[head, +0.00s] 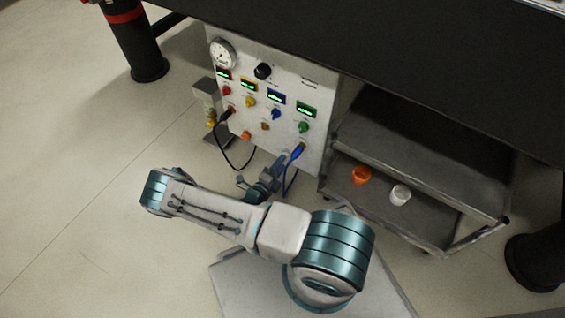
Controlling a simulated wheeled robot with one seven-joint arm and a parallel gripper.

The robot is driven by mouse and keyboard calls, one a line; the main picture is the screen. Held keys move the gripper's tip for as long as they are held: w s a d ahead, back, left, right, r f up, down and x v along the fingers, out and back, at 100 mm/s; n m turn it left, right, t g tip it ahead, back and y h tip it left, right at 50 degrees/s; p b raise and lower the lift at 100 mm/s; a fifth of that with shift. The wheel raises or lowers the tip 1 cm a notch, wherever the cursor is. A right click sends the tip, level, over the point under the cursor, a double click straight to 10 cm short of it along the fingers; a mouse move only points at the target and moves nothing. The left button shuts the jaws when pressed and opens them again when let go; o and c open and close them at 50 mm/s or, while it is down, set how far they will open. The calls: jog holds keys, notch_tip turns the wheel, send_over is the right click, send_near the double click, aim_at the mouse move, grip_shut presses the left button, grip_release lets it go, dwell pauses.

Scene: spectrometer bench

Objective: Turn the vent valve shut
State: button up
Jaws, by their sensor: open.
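The panel (285,125) stands under the dark bench, with a gauge, several coloured displays and several knobs. A black knob (263,71) sits at its upper part. A small brass and yellow fitting (211,119) is on a grey post at the panel's left side. I cannot tell for sure which of these is the vent valve, nor read the labels or its setting. My gripper (258,181) is open in front of the panel's lower part, below the knobs and near the cables. It is small in view and partly hidden by my arm.
A black cable (230,160) and a blue cable plug (297,152) hang from the panel's lower face. A grey cart (440,165) at right carries an orange cup (362,175) and a white cup (400,194). A black bench leg (140,50) stands at left. The left floor is clear.

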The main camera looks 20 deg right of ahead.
jog(key=p+v, duration=0.2)
jog(key=v, duration=1)
jog(key=shift+p, duration=0.4)
notch_tip(320, 180, up, 44)
jog(key=m+g+y+p, duration=0.5)
jog(key=m+g+p, duration=1)
jog(key=m, duration=0.8)
jog(key=s+r+m+t+y+p, duration=0.2)
jog(key=r+m+p, duration=0.4)
jog(key=r, duration=0.7)
jog(key=s+d+r+m+t+y+p, duration=0.1)
jog(key=s+r+m+t+y+p, duration=0.2)
jog(key=r+m+p, duration=0.4)
jog(key=s+r+m+t+y+p, duration=0.2)
jog(key=s+r+m+y+p, duration=0.3)
jog(key=r, duration=1.5)
jog(key=s+m+p, duration=0.1)
jog(key=p, duration=0.2)
jog(key=shift+s+d+m+t, duration=0.2)
jog(key=shift+m+t, duration=0.1)
jog(key=shift+t, duration=0.1)
jog(key=shift+r, duration=0.1)
